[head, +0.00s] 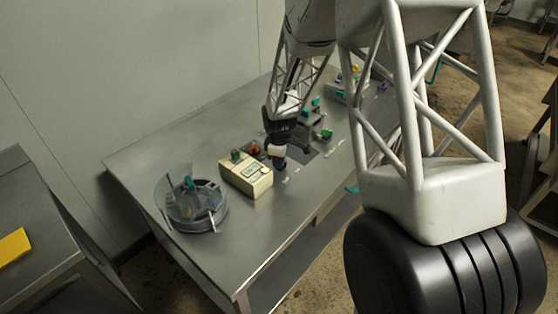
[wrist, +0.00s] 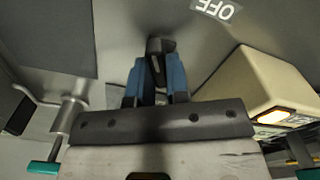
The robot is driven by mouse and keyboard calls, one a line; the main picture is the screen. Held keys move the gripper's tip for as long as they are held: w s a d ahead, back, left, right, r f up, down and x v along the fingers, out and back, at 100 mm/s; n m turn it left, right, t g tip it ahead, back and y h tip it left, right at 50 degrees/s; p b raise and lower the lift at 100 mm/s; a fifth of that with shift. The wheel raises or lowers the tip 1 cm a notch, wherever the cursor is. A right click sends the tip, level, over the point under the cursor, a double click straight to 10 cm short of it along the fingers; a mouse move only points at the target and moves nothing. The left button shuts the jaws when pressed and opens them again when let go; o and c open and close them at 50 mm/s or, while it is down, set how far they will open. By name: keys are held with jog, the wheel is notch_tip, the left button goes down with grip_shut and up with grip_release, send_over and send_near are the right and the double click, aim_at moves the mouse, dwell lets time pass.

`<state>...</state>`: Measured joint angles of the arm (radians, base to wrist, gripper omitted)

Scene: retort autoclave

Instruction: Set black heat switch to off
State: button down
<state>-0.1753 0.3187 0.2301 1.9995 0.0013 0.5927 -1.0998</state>
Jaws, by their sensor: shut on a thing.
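The black heat switch (wrist: 160,46) stands up from the grey tabletop in the wrist view, as a small black knob or lever. My gripper (wrist: 158,72) has blue fingers closed around its near side. A white OFF label (wrist: 217,9) lies on the surface to the upper right of the switch, apart from it. In the head view my gripper (head: 278,161) is low over the table beside the beige box, and I cannot clearly make out the switch there. The lower part of the switch is partly hidden by the fingers.
A beige box (head: 246,176) stands close to the left of my gripper; it also shows at right in the wrist view (wrist: 262,75). A round vessel with a clear lid (head: 193,208) is further left. The table's front left (head: 250,240) is clear.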

jog(key=shift+m, duration=0.5)
jog(key=m, duration=0.4)
jog(key=shift+w+d, duration=0.1)
jog(key=m, duration=0.6)
dwell(0.3)
jog(key=c, duration=1.1)
grip_release()
jog(key=shift+r, duration=0.1)
jog(key=shift+r, duration=3.85)
